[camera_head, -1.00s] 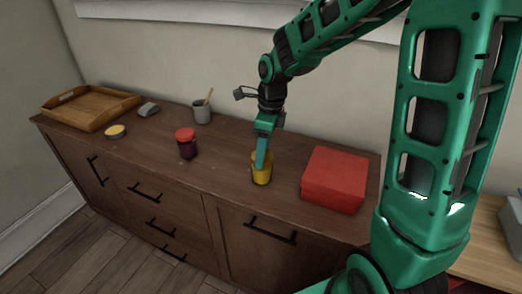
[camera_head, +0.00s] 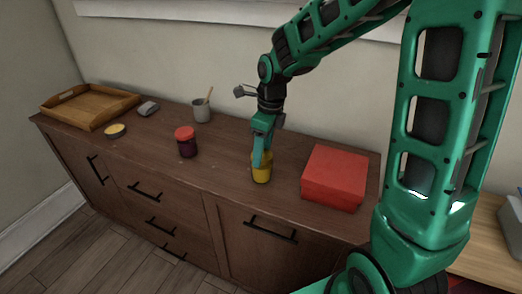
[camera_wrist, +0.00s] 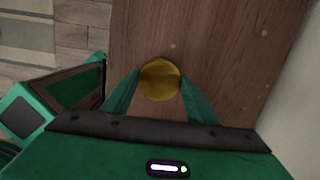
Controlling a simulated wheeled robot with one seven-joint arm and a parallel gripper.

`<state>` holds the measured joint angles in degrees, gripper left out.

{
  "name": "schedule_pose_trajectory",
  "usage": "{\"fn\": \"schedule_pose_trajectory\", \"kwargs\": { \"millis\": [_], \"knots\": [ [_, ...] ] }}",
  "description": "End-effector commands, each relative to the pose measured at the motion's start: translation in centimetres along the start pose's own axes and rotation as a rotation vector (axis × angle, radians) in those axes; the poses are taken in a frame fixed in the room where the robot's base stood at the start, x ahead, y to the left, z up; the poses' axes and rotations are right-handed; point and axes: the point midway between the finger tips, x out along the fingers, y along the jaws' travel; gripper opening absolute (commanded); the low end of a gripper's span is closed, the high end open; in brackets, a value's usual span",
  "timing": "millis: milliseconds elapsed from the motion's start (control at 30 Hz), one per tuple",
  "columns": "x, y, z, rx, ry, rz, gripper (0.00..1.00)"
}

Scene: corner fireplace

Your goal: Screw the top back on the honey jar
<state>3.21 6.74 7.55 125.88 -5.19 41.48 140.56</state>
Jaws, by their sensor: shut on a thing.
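The yellow honey jar (camera_head: 262,174) stands upright on the wooden sideboard, left of the red box. My gripper (camera_head: 262,160) points down over it, with its fingers at the jar's upper part. In the wrist view, a round gold top (camera_wrist: 160,79) lies between the two fingertips of my gripper (camera_wrist: 159,85), which touch it on opposite sides. The top appears to sit level on the jar. The fingers partly hide the seam, so I cannot tell how tightly it sits.
A red box (camera_head: 335,178) stands close on the right. A red-lidded dark jar (camera_head: 186,142), a grey cup (camera_head: 202,111) with a stick, a small yellow-topped tin (camera_head: 115,130), a grey object (camera_head: 148,108) and a wooden tray (camera_head: 88,106) stand to the left on the sideboard (camera_head: 225,150).

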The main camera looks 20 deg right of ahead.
Motion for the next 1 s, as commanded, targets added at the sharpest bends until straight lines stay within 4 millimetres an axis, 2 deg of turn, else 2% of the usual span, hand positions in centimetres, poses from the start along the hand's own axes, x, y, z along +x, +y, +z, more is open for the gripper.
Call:
{"fn": "schedule_pose_trajectory", "kwargs": {
  "millis": [167,467,800,1000],
  "knots": [
    [0.02,-0.02,-0.06,0.102,0.001,-0.013,0.3],
    [0.05,0.01,-0.09,0.115,0.002,-0.013,0.3],
    [0.09,0.07,-0.13,0.355,0.003,-0.042,0.3],
    [0.1,0.06,-0.14,0.364,0.003,-0.043,0.3]
  ]
}}
